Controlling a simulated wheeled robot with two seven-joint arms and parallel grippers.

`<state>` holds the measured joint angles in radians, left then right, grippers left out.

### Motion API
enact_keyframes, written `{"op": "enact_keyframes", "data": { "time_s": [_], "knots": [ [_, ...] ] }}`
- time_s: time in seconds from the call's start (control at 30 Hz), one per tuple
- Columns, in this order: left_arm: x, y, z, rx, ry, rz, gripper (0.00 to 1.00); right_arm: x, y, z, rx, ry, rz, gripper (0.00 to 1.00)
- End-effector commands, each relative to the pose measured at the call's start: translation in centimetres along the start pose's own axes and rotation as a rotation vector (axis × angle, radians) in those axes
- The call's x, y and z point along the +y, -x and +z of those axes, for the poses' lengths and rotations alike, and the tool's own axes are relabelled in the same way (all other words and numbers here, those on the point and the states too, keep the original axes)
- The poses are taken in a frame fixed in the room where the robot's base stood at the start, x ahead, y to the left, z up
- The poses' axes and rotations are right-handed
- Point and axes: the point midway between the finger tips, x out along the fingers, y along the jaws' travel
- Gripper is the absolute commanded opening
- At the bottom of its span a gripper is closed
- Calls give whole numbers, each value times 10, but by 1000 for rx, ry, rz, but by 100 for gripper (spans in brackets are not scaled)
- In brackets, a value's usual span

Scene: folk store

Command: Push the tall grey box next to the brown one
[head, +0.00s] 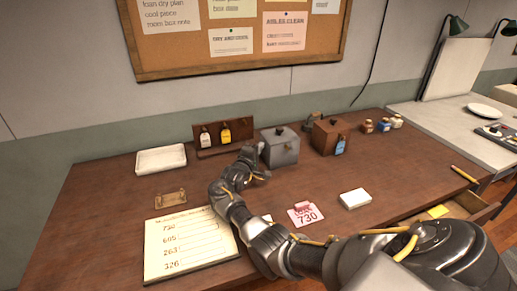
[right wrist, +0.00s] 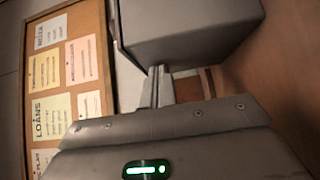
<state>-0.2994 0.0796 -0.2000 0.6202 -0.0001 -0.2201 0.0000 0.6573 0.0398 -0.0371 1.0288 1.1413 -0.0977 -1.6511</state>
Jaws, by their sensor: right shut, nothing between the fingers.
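The grey box (head: 283,152), with a dark knob on its lid, stands upright near the back of the brown desk. The brown box (head: 330,137), also with a dark knob and with a blue tag at its front, stands to its right, with a gap between them. My right gripper (head: 262,153) is shut and empty at the left side of the grey box; I cannot tell whether it touches. In the right wrist view the grey box (right wrist: 190,28) fills the top, just beyond the shut fingers (right wrist: 160,84). My left gripper is out of view.
A small rack (head: 222,136) with two tagged bottles stands left of the grey box, beside a white tray (head: 161,158). Small jars (head: 382,125) stand right of the brown box. A number sheet (head: 190,243), a pink card (head: 306,215) and a white block (head: 355,198) lie in front.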

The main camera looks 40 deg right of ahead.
Motion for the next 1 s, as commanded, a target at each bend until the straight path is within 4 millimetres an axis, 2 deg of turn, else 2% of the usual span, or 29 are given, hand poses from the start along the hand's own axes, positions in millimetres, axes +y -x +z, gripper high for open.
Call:
{"op": "enact_keyframes", "data": {
  "time_s": [0.23,0.4,0.5,1.0],
  "knots": [
    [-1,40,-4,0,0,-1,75,8,-40,42,-6,7,2,0],
    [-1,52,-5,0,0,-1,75,5,-70,71,-4,5,2,0],
    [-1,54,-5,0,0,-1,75,3,-80,81,-3,3,1,0],
    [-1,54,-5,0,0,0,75,0,-84,86,-4,1,0,0]
  ]
}}
